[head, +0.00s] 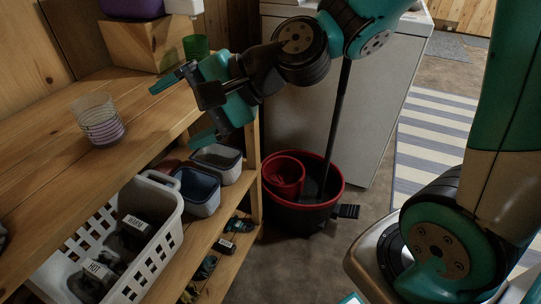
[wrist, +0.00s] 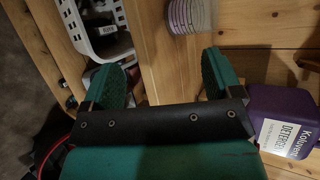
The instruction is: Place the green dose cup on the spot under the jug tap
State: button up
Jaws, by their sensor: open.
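The green dose cup (head: 196,46) is in the head view, just below the white tap (head: 184,7) of the purple jug (head: 132,8). The cup's lower part is partly hidden behind my arm, so I cannot tell exactly how it sits on the spot. The spot itself is not visible. My gripper (head: 175,115) is open and empty, nearer than the cup and apart from it, over the right edge of the wooden bench. In the wrist view my gripper (wrist: 160,62) shows its fingers spread; the purple jug (wrist: 285,118) is at the right, and the cup is not seen.
The jug stands on a wooden block (head: 135,45). A clear cup with purple bands (head: 100,120) stands on the bench top (head: 50,165). Below are grey bins (head: 200,190) and a white basket (head: 150,255). A black-and-red bucket (head: 310,215) stands on the floor.

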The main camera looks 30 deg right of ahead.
jog(key=s+d+f+n+g+h, duration=0.1)
jog(key=s+d+n+g+h, duration=0.1)
jog(key=s+n, duration=0.4)
jog(key=s+d+f+n+g+h, duration=0.1)
jog(key=s+d+n+g+h, duration=0.2)
jog(key=s+n, duration=0.4)
jog(key=shift+s+d+n+g+h, duration=0.3)
jog(key=shift+d+n+h, duration=0.35)
jog(key=shift+n+h, duration=0.5)
